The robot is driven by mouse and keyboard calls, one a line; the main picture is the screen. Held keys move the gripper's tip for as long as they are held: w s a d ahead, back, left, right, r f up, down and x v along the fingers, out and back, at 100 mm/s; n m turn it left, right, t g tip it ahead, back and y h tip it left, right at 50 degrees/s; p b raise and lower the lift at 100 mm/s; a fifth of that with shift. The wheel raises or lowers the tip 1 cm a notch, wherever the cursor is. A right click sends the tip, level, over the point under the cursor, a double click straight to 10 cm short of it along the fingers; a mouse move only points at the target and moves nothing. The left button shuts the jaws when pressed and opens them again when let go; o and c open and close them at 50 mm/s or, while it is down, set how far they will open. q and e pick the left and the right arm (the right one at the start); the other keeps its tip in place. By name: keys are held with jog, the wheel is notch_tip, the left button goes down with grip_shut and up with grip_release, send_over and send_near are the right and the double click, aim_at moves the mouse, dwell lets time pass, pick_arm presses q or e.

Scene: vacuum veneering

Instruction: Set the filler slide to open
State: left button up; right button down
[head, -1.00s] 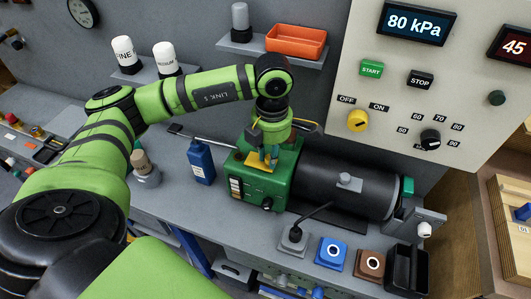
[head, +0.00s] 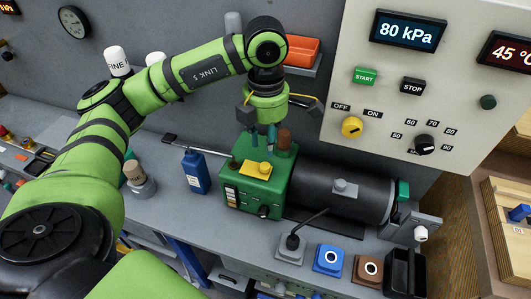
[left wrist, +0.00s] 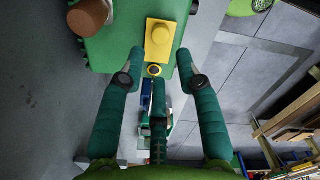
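The green pump (head: 245,196) stands on the bench with a black cylinder on its right. On its top is a yellow slide plate with a round knob (head: 257,169), which I take to be the filler slide. It also shows in the left wrist view (left wrist: 160,45). I cannot tell its position from any marking. My left gripper (head: 263,138) is just above and behind the yellow slide, apart from it. In the left wrist view its fingers (left wrist: 160,58) are spread with nothing between them, and the yellow slide is beyond their tips. My right gripper is not in view.
A brown post (head: 284,141) rises from the pump top close to my left gripper. A blue bottle (head: 196,172) stands left of the pump. Blue (head: 329,259) and brown (head: 368,268) blocks sit in front.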

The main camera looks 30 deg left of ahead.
pick_arm(q)
jog(key=shift+r, duration=2.25)
